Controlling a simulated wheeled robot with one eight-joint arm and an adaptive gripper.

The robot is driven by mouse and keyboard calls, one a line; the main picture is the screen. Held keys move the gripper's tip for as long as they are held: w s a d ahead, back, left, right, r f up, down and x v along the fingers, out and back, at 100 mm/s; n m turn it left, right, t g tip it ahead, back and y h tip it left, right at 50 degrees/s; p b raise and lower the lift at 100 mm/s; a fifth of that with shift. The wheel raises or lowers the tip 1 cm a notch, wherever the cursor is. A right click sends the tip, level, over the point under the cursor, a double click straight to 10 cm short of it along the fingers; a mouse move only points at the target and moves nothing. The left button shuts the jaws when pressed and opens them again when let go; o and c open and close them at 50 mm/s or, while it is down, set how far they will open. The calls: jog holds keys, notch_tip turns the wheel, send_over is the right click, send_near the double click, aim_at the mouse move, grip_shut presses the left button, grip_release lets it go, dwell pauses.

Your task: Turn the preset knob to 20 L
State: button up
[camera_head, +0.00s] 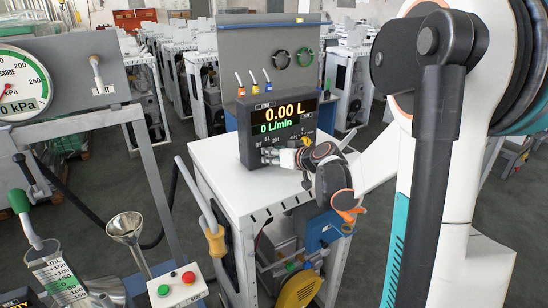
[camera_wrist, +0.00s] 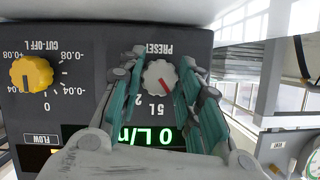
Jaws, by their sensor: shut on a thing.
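The preset knob (camera_wrist: 159,77) is a pale grey dial with a red pointer line, on the dark panel (camera_wrist: 75,28) that shows upside down in the wrist view. Its pointer slants to the lower right in that picture. The marks "2" and "5L" show beside it; other marks are hidden by my fingers. My gripper (camera_wrist: 160,85) has one finger on each side of the knob and is shut on it. In the head view my gripper (camera_head: 272,155) is at the lower front of the dispenser head (camera_head: 247,120), whose display reads 0.00 L and 0 L/min; the knob is hidden there.
A yellow cut-off knob (camera_wrist: 31,74) sits beside the preset knob on the same panel. The dispenser stands on a white cabinet (camera_head: 215,160). A nozzle with a tan grip (camera_head: 215,240) hangs at its left side. A pressure gauge (camera_head: 18,85) and a funnel (camera_head: 126,228) are at left.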

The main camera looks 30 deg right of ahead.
jog(key=m+y+b, duration=0.2)
jog(key=m, duration=0.1)
jog(key=shift+d+f, duration=0.15)
jog(key=m+y+b, duration=0.1)
jog(key=m+b, duration=0.1)
jog(key=shift+f+m+t+y, duration=0.1)
jog(key=shift+m+t+y, duration=0.2)
jog(key=shift+y, duration=0.1)
jog(key=m+t+y+b, duration=0.1)
jog(key=m+b, duration=0.2)
jog(key=shift+y, duration=0.3)
jog(key=shift+m+t+b, duration=0.5)
jog(key=shift+m+b, duration=0.4)
jog(key=shift+m, duration=0.7)
jog(key=shift+y, duration=0.3)
jog(key=o, duration=1)
jog(key=shift+o, duration=0.2)
jog(key=v, duration=1.2)
jog(key=shift+f, duration=0.1)
